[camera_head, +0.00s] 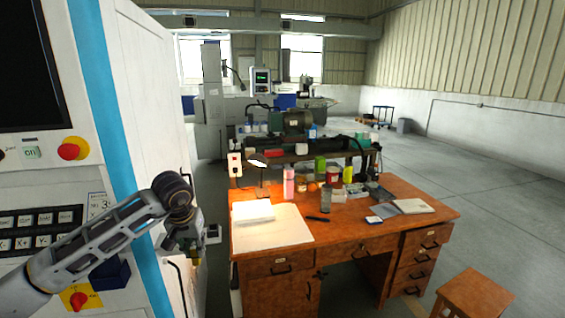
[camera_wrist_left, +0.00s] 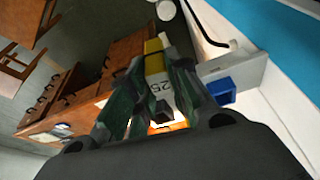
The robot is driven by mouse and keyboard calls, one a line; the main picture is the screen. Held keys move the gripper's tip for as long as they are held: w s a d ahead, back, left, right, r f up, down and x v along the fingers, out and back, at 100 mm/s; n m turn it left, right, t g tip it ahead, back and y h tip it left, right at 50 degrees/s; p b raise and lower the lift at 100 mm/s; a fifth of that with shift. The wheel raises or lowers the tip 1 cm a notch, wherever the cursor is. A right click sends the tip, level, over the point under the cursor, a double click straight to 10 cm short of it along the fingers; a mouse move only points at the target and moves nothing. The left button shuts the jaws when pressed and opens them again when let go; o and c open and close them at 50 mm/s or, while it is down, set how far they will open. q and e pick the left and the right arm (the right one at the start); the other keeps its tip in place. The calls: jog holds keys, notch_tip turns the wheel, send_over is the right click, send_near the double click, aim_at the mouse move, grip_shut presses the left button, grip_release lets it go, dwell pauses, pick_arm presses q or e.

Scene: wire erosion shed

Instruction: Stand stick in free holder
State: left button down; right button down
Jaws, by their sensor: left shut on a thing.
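My left gripper (camera_head: 186,238) is beside the white machine, left of the desk, with its fingers pointing down. In the left wrist view the gripper (camera_wrist_left: 162,95) is shut on a stick-like piece (camera_wrist_left: 155,63) with a yellow end and a pale grey part with dark digits. The fingers hide part of the piece. A small blue box (camera_wrist_left: 222,90), which may be a holder, is at a pale ledge right of the fingers, apart from the piece. A dark blue box (camera_head: 110,272) shows on the machine in the head view. I cannot tell whether either is a free holder.
The white machine (camera_head: 158,120) with a blue stripe and control panel stands close to my left arm. A wooden desk (camera_head: 345,232) with papers, bottles and cups is at the right. A wooden stool (camera_head: 475,295) stands in front of it. Open floor lies at the far right.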

pick_arm(q)
jog(key=s+d+f, duration=0.1)
jog(key=s+f, duration=0.2)
jog(key=f, duration=0.4)
jog(key=s+d+f+m, duration=0.1)
jog(key=s+d+f, duration=0.1)
jog(key=s+f, duration=0.2)
jog(key=shift+d+f, duration=0.25)
jog(key=shift+f, duration=1.1)
jog(key=shift+w, duration=0.1)
